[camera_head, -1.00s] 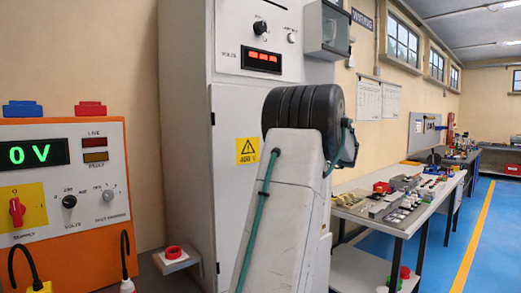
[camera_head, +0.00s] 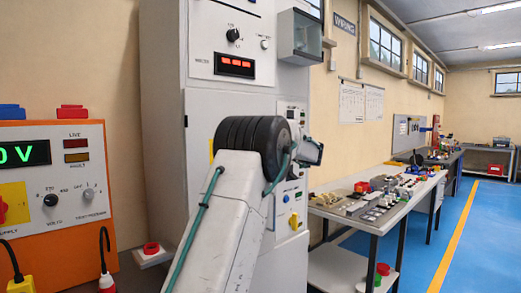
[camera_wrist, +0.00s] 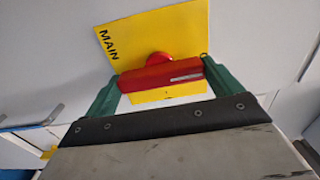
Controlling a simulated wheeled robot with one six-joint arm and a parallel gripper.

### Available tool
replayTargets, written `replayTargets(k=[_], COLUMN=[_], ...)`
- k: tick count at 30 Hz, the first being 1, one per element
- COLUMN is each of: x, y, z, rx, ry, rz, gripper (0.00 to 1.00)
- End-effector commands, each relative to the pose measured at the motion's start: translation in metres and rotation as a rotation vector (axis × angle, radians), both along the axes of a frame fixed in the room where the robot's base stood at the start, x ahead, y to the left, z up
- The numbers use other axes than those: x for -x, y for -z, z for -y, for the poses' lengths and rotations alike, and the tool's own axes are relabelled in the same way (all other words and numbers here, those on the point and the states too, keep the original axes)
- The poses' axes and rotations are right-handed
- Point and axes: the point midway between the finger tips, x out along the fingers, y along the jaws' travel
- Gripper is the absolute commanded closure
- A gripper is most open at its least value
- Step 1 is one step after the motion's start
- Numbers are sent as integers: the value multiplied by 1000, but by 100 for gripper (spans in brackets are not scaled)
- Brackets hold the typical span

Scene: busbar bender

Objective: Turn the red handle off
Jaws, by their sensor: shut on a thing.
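In the wrist view, the red handle (camera_wrist: 158,76) is a bar on a round red hub in front of a yellow plate (camera_wrist: 152,36) marked "MAIN". My gripper (camera_wrist: 161,73) has one green finger at each end of the bar and is shut on it. The bar lies nearly level in that picture, slightly tilted. In the head view, my arm reaches to the grey cabinet (camera_head: 165,120) and hides much of its front; the gripped handle cannot be made out there.
An orange panel (camera_head: 95,228) at the left reads 0V and carries another red knob (camera_head: 3,211) on yellow. A red button box (camera_head: 152,250) sits beside the cabinet. A workbench (camera_head: 385,222) with many parts stands right; the blue floor (camera_head: 470,225) beyond is clear.

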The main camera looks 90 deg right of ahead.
Motion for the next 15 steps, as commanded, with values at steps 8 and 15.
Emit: replayTargets(k=[8, 15], x=[0, -1], y=[1, 1], z=[0, 0], rx=[3, 3], ry=[-3, -2], rz=[-8, -7], gripper=[50, 0])
